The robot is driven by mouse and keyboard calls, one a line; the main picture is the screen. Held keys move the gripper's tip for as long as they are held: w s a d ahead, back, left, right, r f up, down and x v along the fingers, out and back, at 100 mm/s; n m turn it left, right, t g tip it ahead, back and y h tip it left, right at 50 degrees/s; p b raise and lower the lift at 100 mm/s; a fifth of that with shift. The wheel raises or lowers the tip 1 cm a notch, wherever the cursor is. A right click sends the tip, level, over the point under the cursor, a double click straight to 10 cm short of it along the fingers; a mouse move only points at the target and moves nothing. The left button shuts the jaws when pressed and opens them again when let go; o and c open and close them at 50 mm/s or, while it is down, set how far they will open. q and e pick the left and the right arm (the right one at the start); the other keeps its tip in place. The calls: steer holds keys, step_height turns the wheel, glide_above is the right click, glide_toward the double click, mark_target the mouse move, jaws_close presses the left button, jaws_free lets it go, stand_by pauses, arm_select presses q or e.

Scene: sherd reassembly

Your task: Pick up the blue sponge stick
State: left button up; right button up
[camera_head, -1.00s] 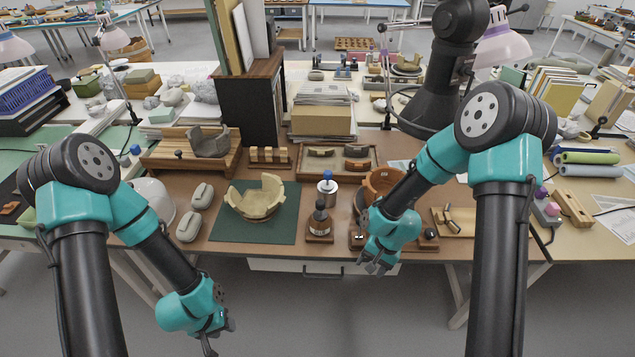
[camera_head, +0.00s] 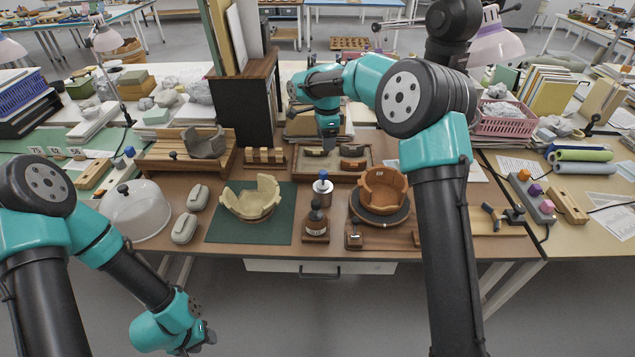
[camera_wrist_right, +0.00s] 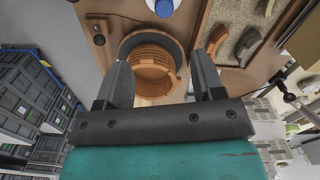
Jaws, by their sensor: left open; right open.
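A blue-topped piece (camera_head: 323,174) stands upright in a small metal jar (camera_head: 322,186) at the middle of the table, right of the green mat. I take it to be the blue sponge stick; its lower part is hidden in the jar. The blue tip also shows at the top edge of the right wrist view (camera_wrist_right: 165,7), cut off there. My right gripper (camera_head: 328,143) hangs above the wooden tray, behind the jar. Its two fingers are apart and empty in the right wrist view (camera_wrist_right: 162,78). My left gripper (camera_head: 195,342) is low at the lower left, in front of the table, away from the jar.
A terracotta vessel (camera_head: 384,190) sits on a dark turntable to the right. A pale sherd bowl (camera_head: 252,198) rests on the green mat (camera_head: 222,232). The wooden tray (camera_head: 296,172) with sherds lies behind the jar.

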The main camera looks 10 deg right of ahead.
mark_target(323, 172)
steer(key=shift+w+r, duration=0.15)
steer(key=shift+r, duration=0.1)
steer(key=shift+f, duration=0.15)
step_height(323, 172, down, 12)
steer(key=shift+r, duration=0.1)
stand_by(0.4)
steer(key=shift+f, duration=0.2)
steer(key=shift+w+a+f, duration=0.1)
steer(key=shift+a+f, duration=0.05)
steer(key=shift+f, duration=1.1)
steer(key=shift+w+a+f, duration=0.1)
steer(key=shift+f, duration=1.15)
steer(key=shift+c, duration=0.3)
